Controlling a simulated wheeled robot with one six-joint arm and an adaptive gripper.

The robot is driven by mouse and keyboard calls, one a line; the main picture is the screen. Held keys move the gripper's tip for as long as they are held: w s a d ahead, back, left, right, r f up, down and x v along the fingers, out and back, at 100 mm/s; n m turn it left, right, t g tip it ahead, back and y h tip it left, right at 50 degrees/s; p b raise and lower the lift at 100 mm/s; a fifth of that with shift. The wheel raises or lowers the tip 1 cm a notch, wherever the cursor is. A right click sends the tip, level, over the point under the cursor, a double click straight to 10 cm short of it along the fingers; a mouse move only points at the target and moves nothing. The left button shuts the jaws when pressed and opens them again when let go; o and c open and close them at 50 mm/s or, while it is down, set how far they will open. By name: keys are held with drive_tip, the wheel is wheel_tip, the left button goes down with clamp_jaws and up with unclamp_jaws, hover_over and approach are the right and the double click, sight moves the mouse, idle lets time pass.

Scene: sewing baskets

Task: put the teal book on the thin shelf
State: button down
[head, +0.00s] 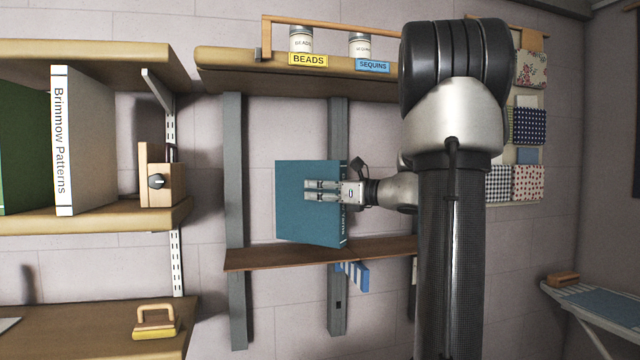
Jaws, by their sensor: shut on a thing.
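The teal book (295,222) stands nearly upright in the head view, its lettered spine on the right side. My gripper (322,190) reaches in from the right and is shut on the book near its spine side. The fingers on the near cover show; the far side of the grip is hidden. The thin shelf (265,257) is a narrow brown board between grey uprights, directly below the book in the picture. The book's bottom edge is at or just above the shelf; I cannot tell whether they touch. No other object shows on top of the shelf.
An upper shelf (225,60) holds tins labelled BEADS (302,40) and SEQUINS (360,46). Left shelves hold a white "Brimmow Patterns" book (85,140) and a wooden box (160,182). A blue-white striped thing (356,276) hangs below the thin shelf. An ironing board (600,305) stands right.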

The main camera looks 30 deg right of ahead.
sight(319, 202)
drive_tip(key=shift+f, duration=1.65)
drive_tip(key=c, duration=1)
unclamp_jaws()
drive_tip(key=shift+f, duration=0.1)
drive_tip(key=shift+o, duration=0.2)
drive_tip(key=v, duration=1.2)
